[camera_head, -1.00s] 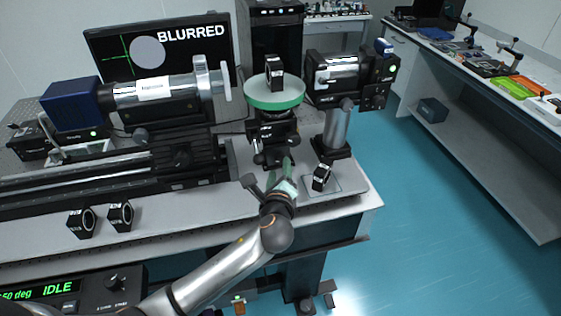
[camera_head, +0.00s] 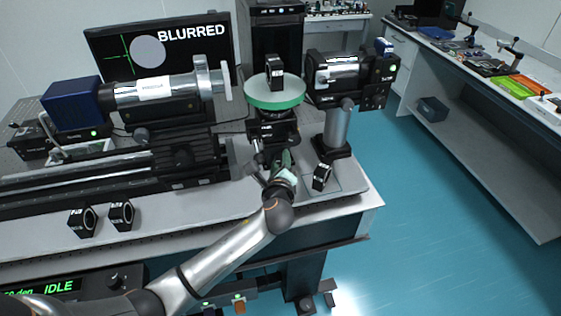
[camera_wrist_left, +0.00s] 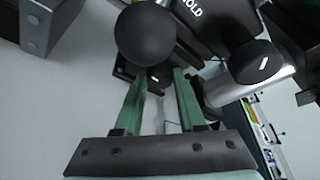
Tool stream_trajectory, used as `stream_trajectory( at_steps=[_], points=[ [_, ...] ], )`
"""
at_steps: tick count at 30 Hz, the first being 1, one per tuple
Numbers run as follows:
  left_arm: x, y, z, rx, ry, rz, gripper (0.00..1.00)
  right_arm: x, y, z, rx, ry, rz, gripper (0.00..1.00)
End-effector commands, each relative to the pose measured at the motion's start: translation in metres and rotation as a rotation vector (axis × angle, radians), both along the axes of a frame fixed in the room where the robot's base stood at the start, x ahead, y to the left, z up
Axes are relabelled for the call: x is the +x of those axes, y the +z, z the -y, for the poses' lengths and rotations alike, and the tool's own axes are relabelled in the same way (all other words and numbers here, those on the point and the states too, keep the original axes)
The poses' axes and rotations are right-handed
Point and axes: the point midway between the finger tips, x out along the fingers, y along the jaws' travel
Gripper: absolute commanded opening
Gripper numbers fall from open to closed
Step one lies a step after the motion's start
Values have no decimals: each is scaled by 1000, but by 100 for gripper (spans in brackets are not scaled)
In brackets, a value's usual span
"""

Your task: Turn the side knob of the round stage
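The round stage is a pale green disc (camera_head: 275,92) on a black mount (camera_head: 274,132), with a black ring holder (camera_head: 274,72) standing on it. My left gripper (camera_head: 286,158) is at the front foot of this mount, below the disc. In the left wrist view its two green fingers (camera_wrist_left: 163,78) are apart, with an empty gap between them. A dark round knob (camera_wrist_left: 152,35) is just beyond the fingertips, and a second knob with a white mark (camera_wrist_left: 255,62) is to their right. I cannot tell whether the fingers touch either knob. My right gripper is not in view.
A small black ring mount (camera_head: 321,177) stands close right of my left gripper, in front of the camera post (camera_head: 337,128). Two more ring mounts (camera_head: 82,222) (camera_head: 121,215) are at front left. The monitor (camera_head: 160,48) reads BLURRED. The front bench strip (camera_head: 180,215) is mostly clear.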

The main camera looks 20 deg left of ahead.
Motion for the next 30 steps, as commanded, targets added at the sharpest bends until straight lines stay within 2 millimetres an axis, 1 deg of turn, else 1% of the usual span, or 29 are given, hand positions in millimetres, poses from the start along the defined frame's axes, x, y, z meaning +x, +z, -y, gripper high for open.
stream_trajectory(
  at_steps=[1, 5, 6, 14, 19, 23, 30],
  points=[
    [0, 0, 0, 0, 0, 0, 16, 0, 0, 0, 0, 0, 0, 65],
    [0, 0, 0, 0, 0, 0, 1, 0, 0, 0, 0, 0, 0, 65],
    [0, 0, 0, 0, -1, -1, 0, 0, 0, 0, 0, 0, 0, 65],
    [0, -1, 0, -5, -1, 2, 0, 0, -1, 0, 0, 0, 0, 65],
    [-1, -3, 0, -42, -1, 27, 0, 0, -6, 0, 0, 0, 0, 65],
    [-1, -4, 0, -100, 0, 67, 0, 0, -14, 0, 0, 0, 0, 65],
    [-1, -8, -1, -248, -1, 167, 0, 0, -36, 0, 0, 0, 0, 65]
  ],
)
